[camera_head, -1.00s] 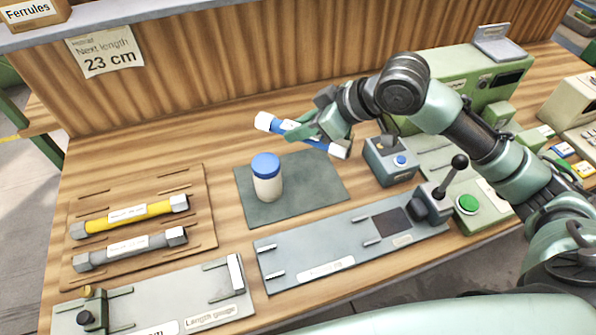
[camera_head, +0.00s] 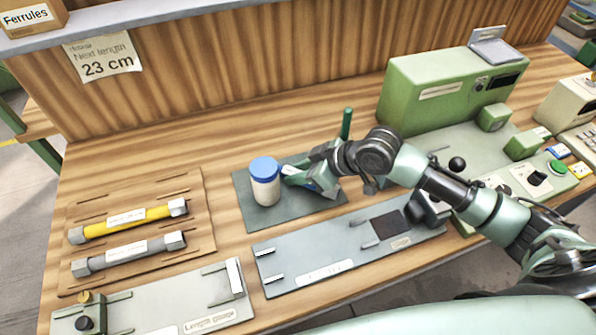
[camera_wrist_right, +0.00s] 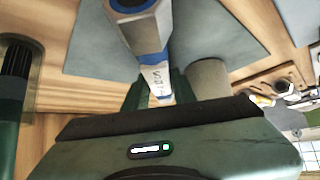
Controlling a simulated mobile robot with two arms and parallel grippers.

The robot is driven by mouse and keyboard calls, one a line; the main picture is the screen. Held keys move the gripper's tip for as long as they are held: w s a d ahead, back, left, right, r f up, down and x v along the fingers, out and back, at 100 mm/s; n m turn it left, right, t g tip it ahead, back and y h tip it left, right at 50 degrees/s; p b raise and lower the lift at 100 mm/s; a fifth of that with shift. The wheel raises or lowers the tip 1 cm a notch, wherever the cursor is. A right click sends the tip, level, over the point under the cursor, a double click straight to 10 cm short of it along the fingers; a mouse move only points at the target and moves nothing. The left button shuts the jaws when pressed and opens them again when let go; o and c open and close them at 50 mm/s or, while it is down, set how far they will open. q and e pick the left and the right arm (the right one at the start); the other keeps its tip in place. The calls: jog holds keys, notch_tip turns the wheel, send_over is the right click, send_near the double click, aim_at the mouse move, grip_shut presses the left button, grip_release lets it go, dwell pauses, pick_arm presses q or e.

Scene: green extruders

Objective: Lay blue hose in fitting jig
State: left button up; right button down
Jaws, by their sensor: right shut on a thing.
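My right gripper (camera_head: 318,176) is shut on the blue hose (camera_head: 320,184), low over the dark mat and just right of the jar. The arm and fingers hide most of the hose. In the right wrist view the hose (camera_wrist_right: 152,60) runs away from between the fingers, with a blue part, a white label and a pale hex end fitting. The long grey plate with pegs (camera_head: 335,258), which looks like the fitting jig, lies in front of the mat. It holds no hose. My left gripper is out of view.
A blue-lidded jar (camera_head: 265,184) stands on the dark mat (camera_head: 250,215). A wooden rack (camera_head: 190,220) at the left holds a yellow hose (camera_head: 128,220) and a grey hose (camera_head: 128,252). A length gauge (camera_head: 155,305) lies front left. A green machine (camera_head: 435,92) stands at the back right.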

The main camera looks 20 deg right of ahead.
jog(key=c, duration=1.1)
grip_release()
jog(key=shift+f, duration=0.1)
jog(key=shift+c, duration=0.2)
